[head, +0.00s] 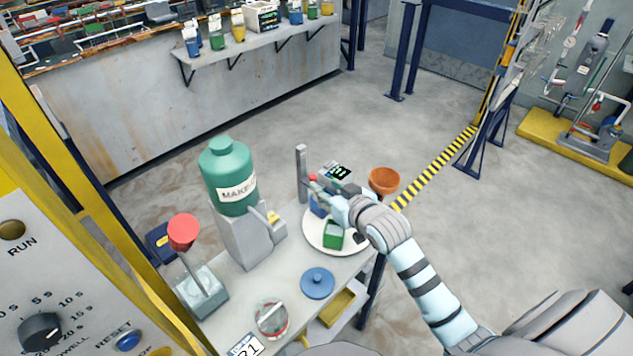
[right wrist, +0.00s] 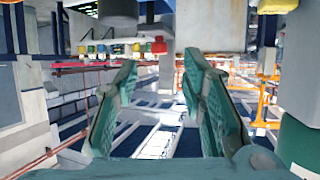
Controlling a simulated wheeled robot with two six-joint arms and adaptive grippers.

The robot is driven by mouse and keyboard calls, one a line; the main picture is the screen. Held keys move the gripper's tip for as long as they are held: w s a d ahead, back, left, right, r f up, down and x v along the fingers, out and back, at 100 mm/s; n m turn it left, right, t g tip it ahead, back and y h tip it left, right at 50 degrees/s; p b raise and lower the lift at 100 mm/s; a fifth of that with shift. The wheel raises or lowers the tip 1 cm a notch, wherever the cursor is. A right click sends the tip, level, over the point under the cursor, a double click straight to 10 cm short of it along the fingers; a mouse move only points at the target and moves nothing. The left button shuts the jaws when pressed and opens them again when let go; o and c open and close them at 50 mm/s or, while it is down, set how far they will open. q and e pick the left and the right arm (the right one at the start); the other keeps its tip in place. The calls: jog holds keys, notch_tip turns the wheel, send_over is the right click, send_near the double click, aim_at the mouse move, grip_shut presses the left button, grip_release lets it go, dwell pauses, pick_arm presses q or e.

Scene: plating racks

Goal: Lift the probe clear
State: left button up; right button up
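My right gripper (head: 322,190) reaches in beside the grey upright post (head: 301,170) and the small meter box (head: 336,172), above a round white tray (head: 312,240). In the right wrist view its two teal fingers (right wrist: 160,105) stand apart with a gap between them, and I see nothing held there. A small blue part (head: 318,209) shows just under the gripper, and a green square cup (head: 333,235) sits on the tray. I cannot make out which part is the probe; the gripper and arm cover some of this area. My left gripper is not in view.
A green bottle (head: 227,180) on a grey stand is left of the tray. A red-topped paddle (head: 184,232), blue lid (head: 317,283) and glass jar (head: 271,318) are on the bench. An orange funnel (head: 384,180) stands close to my right wrist. Open floor lies beyond.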

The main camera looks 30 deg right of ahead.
aim_at(315, 180)
jog(key=b+x, duration=0.1)
jog(key=x, duration=0.6)
jog(key=shift+f, duration=0.2)
